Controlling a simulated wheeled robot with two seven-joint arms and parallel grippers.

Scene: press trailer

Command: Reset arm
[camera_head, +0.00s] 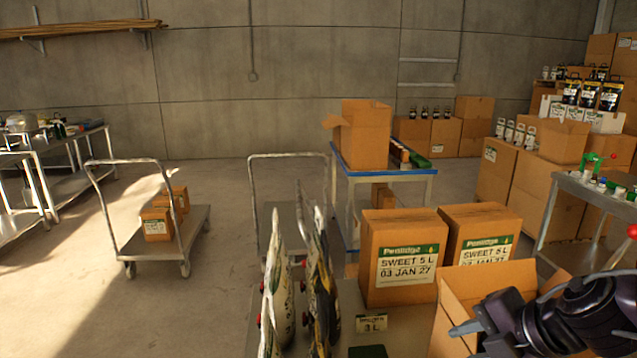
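My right arm comes in at the lower right. Its dark gripper (466,341) is over the open cardboard box (457,302) at the front right. Its fingers look spread apart, with nothing seen between them; the lower finger is partly cut off by the picture's bottom edge. My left gripper is not in view.
Two closed cartons labelled SWEET 5 L (400,280) (488,225) stand behind the open box. Upright filled pouches (278,300) are left of them. A blue-edged trolley (386,172) stands behind; a flat cart (196,232) is at left. A metal table (575,195) is at right.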

